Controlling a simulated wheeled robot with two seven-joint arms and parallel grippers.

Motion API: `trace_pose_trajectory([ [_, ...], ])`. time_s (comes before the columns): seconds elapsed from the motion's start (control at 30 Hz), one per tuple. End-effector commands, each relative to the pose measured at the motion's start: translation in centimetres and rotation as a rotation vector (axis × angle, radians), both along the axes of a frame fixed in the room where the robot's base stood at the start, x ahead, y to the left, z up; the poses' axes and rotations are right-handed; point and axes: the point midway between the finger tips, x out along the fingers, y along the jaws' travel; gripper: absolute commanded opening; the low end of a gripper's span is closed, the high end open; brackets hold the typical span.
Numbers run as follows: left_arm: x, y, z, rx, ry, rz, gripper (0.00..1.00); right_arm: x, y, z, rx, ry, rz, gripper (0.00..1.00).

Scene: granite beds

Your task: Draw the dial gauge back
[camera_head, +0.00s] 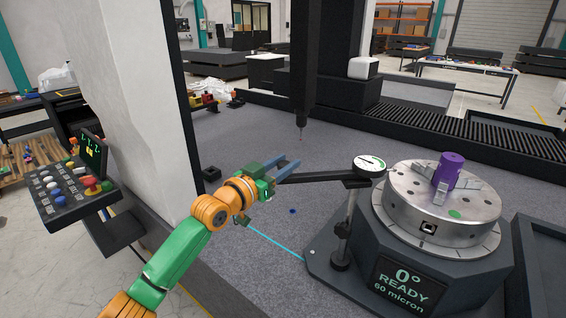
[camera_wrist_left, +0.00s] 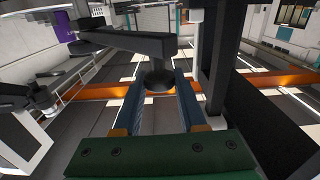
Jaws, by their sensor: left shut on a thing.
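The dial gauge (camera_head: 370,165) has a round white face and sits at the right end of a dark horizontal arm (camera_head: 325,178). A grey post (camera_head: 345,225) on a dark base carries this arm beside the round metal chuck (camera_head: 440,205). The gauge is close to the chuck's left edge; whether it touches cannot be told. My left gripper (camera_head: 284,170) is at the arm's left end, shut on its handle. In the left wrist view a dark round knob (camera_wrist_left: 159,80) sits between my blue fingers (camera_wrist_left: 160,100). My right gripper is not in view.
A purple cylinder (camera_head: 449,170) stands in the chuck jaws. The display (camera_head: 406,287) below reads 0°, READY, 60 micron. A dark vertical probe column (camera_head: 302,70) hangs behind my gripper. A control panel (camera_head: 70,190) stands at left. The granite bed (camera_head: 260,130) behind is mostly clear.

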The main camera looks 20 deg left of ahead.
Motion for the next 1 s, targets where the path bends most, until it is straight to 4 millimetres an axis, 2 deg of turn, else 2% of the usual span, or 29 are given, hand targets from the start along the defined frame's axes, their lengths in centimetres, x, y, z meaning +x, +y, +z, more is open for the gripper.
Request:
trace_pose_trajectory([
  [0.37,0.0,0.3,-0.2,0.005,0.005,0.007,0.00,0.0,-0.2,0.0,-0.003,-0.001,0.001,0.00],
  [0.4,0.0,0.3,-0.2,0.005,0.005,0.007,0.49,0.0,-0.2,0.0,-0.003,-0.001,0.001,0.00],
  [0.5,0.0,0.3,-0.2,0.005,0.004,0.006,0.71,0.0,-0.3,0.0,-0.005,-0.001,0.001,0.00],
  [0.8,-0.1,0.3,-0.1,0.003,0.001,0.005,0.71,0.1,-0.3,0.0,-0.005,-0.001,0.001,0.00],
  [1.0,-2.5,1.3,-0.4,0.006,0.001,0.006,0.71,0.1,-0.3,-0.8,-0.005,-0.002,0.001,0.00],
])
